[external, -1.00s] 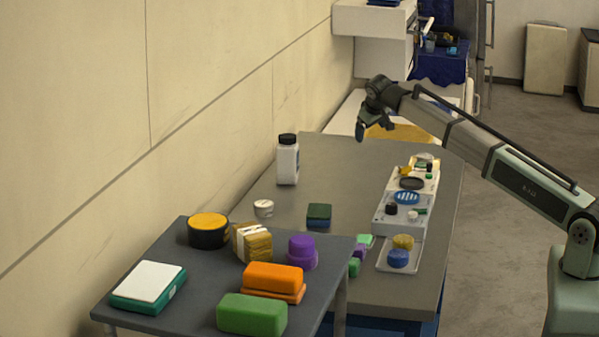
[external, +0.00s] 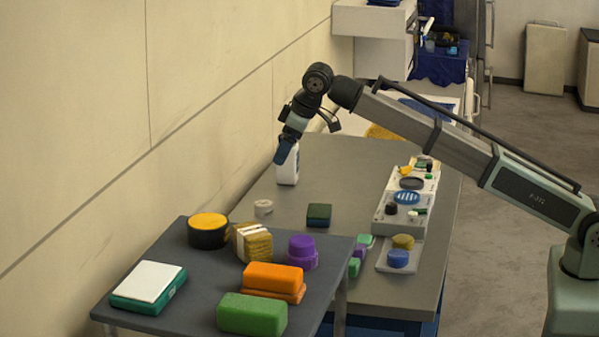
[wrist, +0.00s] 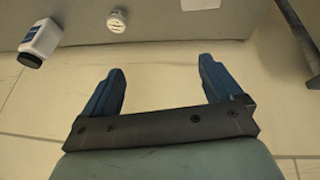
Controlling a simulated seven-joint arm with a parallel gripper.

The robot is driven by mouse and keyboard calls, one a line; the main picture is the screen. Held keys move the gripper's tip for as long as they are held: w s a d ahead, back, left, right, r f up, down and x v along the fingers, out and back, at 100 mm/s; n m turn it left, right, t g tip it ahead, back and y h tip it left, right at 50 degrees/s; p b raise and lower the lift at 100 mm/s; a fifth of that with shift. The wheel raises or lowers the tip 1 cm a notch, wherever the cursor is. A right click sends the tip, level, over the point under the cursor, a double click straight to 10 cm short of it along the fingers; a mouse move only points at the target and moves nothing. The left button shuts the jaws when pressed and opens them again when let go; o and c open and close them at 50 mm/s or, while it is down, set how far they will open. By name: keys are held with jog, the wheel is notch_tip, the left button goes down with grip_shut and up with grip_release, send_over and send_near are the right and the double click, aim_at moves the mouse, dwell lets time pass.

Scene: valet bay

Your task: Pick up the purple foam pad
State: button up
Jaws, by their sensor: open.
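A smaller purple piece (external: 357,251) lies among green pieces by that table's right edge. My gripper (external: 281,157) is in the air over the farther table, in front of the white bottle in the external view and well away from the purple pad. In the wrist view my gripper (wrist: 162,90) shows two blue fingers wide apart with nothing between them. No purple pad shows in the wrist view.
The white bottle (external: 288,168) and a small white jar (external: 263,207) stand on the farther table. Near the pad are the tan stack (external: 252,242), an orange block (external: 273,276), a green block (external: 252,314) and a yellow-topped black tin (external: 208,231). The wall bounds the left.

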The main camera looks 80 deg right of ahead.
jog(key=s+a+r+n+y, duration=0.1)
jog(key=s+a+r+n, duration=0.2)
jog(key=a, duration=0.9)
jog(key=s+a+r+n+y, duration=0.1)
jog(key=s+a+r, duration=0.25)
jog(key=a, duration=0.75)
jog(key=n+g+y, duration=0.2)
jog(key=n, duration=0.2)
send_near(303, 246)
jog(key=x, duration=1)
jog(key=shift+a+f, duration=0.1)
jog(key=shift+f, duration=0.1)
jog(key=c, duration=1.1)
jog(key=shift+c, duration=0.2)
